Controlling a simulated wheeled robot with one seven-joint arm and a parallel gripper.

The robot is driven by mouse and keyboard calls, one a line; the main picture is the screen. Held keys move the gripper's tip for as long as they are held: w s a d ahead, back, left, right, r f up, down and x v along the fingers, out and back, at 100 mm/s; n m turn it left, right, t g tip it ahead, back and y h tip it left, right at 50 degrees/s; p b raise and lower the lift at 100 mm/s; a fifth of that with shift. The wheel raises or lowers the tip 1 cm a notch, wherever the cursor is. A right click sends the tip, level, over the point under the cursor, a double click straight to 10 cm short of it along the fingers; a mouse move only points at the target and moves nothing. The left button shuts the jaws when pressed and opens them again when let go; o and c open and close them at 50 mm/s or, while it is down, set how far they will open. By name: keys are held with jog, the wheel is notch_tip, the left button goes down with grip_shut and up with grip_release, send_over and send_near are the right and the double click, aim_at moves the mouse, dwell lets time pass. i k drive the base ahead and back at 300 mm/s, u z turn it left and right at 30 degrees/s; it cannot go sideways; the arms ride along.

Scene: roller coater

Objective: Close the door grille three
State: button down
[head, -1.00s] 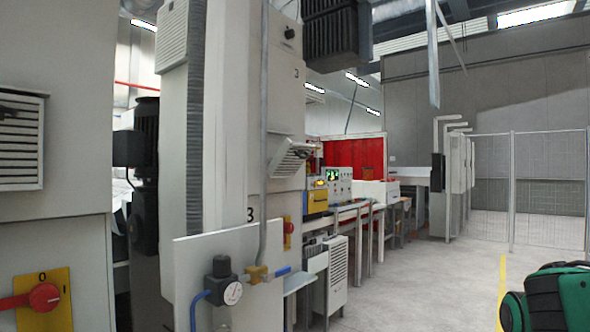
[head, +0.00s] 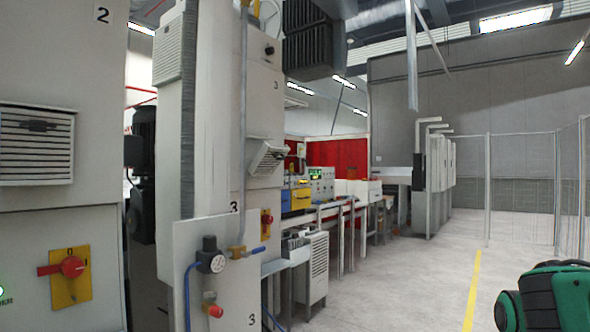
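My gripper is not in view. A green and black part of my own arm (head: 548,298) shows at the bottom right, well away from the grille.
A cabinet marked 2 (head: 95,60) with a flat grille (head: 37,145) and a red switch (head: 70,267) stands at the near left. A panel (head: 195,262) with a gauge juts out before cabinet 3. Open floor (head: 420,290) lies to the right, with a yellow line and mesh fence.

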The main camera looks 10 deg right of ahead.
aim_at(268, 159)
jog(key=z, duration=0.35)
jog(key=i, duration=1.3)
jog(key=u, duration=0.45)
